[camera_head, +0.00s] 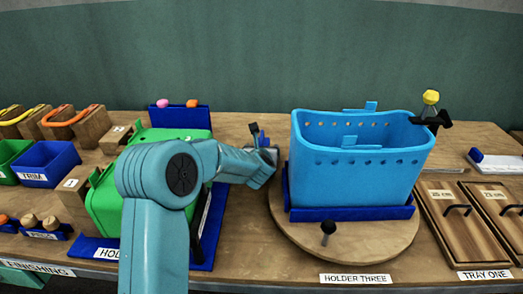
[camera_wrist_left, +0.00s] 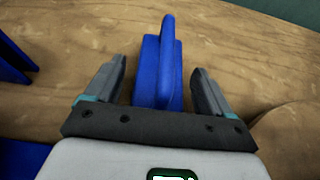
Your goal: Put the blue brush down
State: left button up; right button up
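The blue brush (camera_wrist_left: 149,82), a blue block with a raised upright fin, stands on the wooden tabletop between the fingers of my left gripper (camera_wrist_left: 158,90). The fingers are apart, with a narrow gap visible on each side of the blue piece. In the head view only a small bit of blue (camera_head: 262,138) shows by the left gripper (camera_head: 257,137), between the green bin and the blue basket. The brush's lower part is hidden by the gripper. My right gripper is not in view.
A blue basket (camera_head: 358,178) sits on a round wooden turntable (camera_head: 300,245) right of the gripper. A green bin (camera_head: 105,205) stands to the left, partly behind my arm. Wooden trays (camera_head: 450,225) lie at the right. The tabletop behind the gripper (camera_head: 235,122) is clear.

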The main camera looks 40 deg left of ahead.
pick_arm(q)
jog(key=shift+r, duration=0.1)
jog(key=shift+s+d+r, duration=0.1)
jog(key=shift+r, duration=0.05)
jog(key=b+v, duration=0.1)
jog(key=v, duration=1)
jog(key=shift+s+d+r, duration=0.15)
jog(key=shift+s, duration=0.1)
